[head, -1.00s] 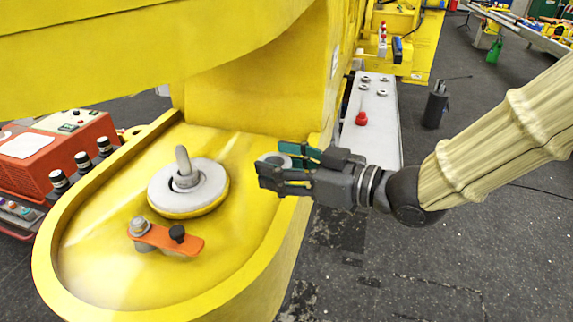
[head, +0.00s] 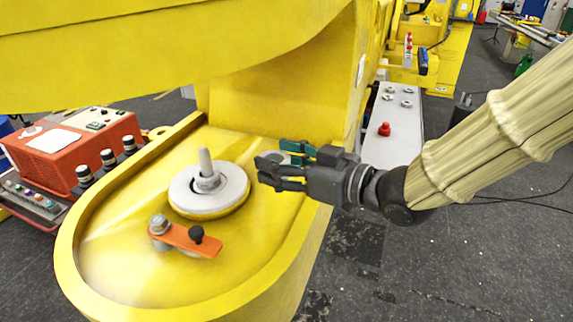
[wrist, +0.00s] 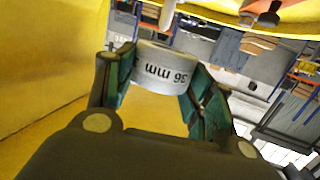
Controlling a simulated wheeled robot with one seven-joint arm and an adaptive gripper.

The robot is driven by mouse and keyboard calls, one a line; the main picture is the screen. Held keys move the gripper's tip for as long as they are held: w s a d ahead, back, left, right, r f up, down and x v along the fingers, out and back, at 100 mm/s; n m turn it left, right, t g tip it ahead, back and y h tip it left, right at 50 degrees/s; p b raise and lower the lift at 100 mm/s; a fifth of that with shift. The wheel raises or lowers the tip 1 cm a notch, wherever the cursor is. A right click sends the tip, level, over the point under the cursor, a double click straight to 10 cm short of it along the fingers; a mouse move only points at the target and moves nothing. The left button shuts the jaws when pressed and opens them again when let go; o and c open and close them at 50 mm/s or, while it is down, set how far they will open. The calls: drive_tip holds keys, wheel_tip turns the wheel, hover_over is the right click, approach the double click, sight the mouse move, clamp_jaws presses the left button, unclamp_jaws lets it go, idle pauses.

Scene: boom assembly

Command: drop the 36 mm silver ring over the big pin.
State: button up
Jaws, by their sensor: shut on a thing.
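The silver ring (wrist: 160,70), marked "36 mm", is between the green finger pads of my gripper (wrist: 160,85) in the wrist view. In the head view my gripper (head: 284,168) is shut on it, and the fingers hide most of the ring. The big pin (head: 206,166) stands upright from a grey disc (head: 232,192) on the yellow boom end (head: 120,265). My gripper is to the right of the pin, apart from it and above the yellow surface.
An orange lever (head: 190,240) with a bolt and black knob sits in front of the disc. The yellow boom (head: 150,45) overhangs behind. A grey shelf (head: 405,125) holds several rings and a red part (head: 384,129). A red box (head: 75,145) stands at left.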

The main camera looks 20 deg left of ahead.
hover_over(207, 153)
drive_tip(key=shift+f, duration=0.25)
drive_tip(key=shift+f+b, duration=1.4)
drive_tip(key=shift+f, duration=0.25)
idle(2.2)
idle(0.4)
drive_tip(key=o, duration=1.5)
drive_tip(key=shift+f, duration=0.1)
